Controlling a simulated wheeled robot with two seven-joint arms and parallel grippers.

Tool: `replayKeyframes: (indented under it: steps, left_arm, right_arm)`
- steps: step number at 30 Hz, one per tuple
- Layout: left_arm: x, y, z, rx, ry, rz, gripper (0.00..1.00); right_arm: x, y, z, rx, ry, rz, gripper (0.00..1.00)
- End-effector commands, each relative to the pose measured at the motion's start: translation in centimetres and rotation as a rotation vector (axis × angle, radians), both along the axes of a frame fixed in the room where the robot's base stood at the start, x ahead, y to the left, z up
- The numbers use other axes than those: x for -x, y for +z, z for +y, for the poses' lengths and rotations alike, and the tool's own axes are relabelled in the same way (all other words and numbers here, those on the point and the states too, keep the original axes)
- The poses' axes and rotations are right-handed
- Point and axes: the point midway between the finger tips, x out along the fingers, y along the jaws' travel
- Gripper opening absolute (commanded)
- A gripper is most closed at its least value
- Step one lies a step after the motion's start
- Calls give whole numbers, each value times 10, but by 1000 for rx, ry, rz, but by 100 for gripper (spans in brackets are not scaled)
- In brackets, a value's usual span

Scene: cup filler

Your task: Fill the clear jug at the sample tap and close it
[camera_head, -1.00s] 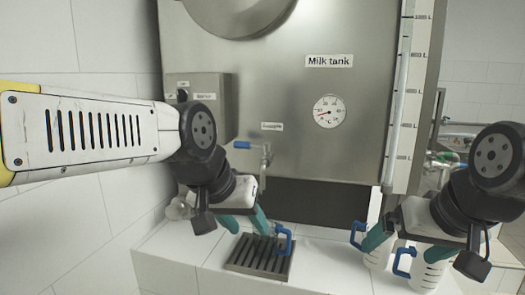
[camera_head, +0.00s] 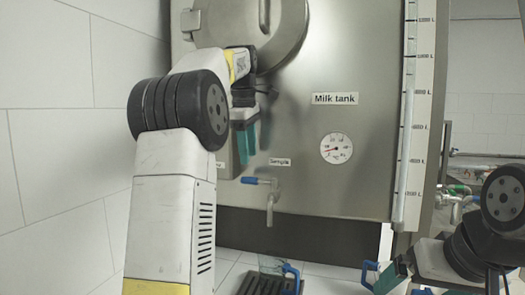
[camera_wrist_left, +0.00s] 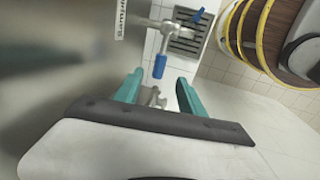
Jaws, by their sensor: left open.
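The sample tap (camera_head: 270,203) sticks out of the tank front, with its blue lever (camera_head: 249,180) pointing left. No stream shows at its spout. The clear jug (camera_head: 270,264), with a blue handle, stands on the drain grate below the tap, cut off by the frame's lower edge; its contents cannot be made out. My left gripper (camera_head: 253,141) is open and empty, above the lever in the head view. In the left wrist view the blue lever (camera_wrist_left: 160,67) lies just beyond the open fingers (camera_wrist_left: 158,91).
The drain grate (camera_head: 250,286) also shows in the left wrist view (camera_wrist_left: 187,42). A white tiled wall (camera_head: 60,130) is at left.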

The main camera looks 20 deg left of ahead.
Motion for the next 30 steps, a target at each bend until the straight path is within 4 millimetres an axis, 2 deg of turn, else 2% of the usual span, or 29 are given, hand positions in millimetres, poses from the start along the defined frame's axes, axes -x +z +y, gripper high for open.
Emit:
replayKeyframes:
  steps: [5,16,21,28,29,30]
  left_arm:
    - [-3,-15,0,0,11,5,47]
    - [-14,-66,0,1,9,4,47]
    - [-16,-75,0,0,8,2,47]
    - [-16,-75,0,1,8,1,47]
    - [-16,-75,0,1,8,1,45]
    - [-16,-75,0,1,8,1,37]
  right_arm:
    - [0,0,0,0,0,0,98]
    - [0,0,0,0,0,0,98]
    - [0,0,0,0,0,0,98]
    - [0,0,0,0,0,0,98]
    - [0,0,0,0,0,0,98]
    - [0,0,0,0,0,0,98]
